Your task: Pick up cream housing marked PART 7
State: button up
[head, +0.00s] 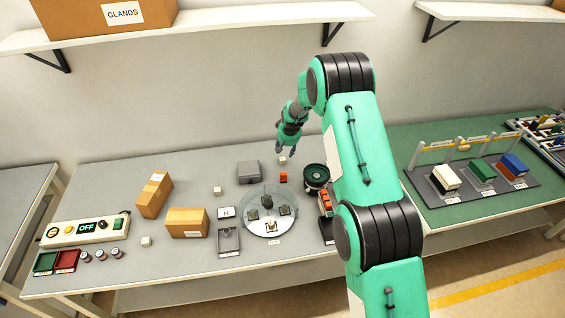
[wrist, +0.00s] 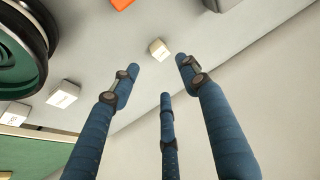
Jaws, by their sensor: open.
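A small cream block (head: 282,160), possibly the housing, stands on the grey table near its back edge, just below my gripper (head: 286,151). In the wrist view the cream block (wrist: 158,49) lies ahead of my gripper (wrist: 160,74), framed between the spread blue fingertips and apart from them. My gripper is open and empty. Other small cream blocks stand further left, one near the middle (head: 217,190) and one near the front (head: 146,242). No PART 7 marking is legible on any of them.
A green bowl with a dark rim (wrist: 22,48) stands close by; the bowl (head: 315,175) is right of the block in the head view. An orange block (head: 283,177) and a grey box (head: 248,172) are near. A round clear disc (head: 268,228) holds dark parts. The wall is behind.

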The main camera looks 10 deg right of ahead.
send_over(283, 159)
jog(key=s, duration=0.2)
jog(key=shift+s+d+f, duration=0.1)
jog(key=shift+s+f, duration=0.05)
jog(key=shift+f, duration=2.75)
jog(key=shift+f, duration=0.1)
jog(key=shift+x, duration=2.5)
jog(key=c, duration=1)
jog(key=shift+c, duration=0.2)
notch_tip(283, 159, up, 10)
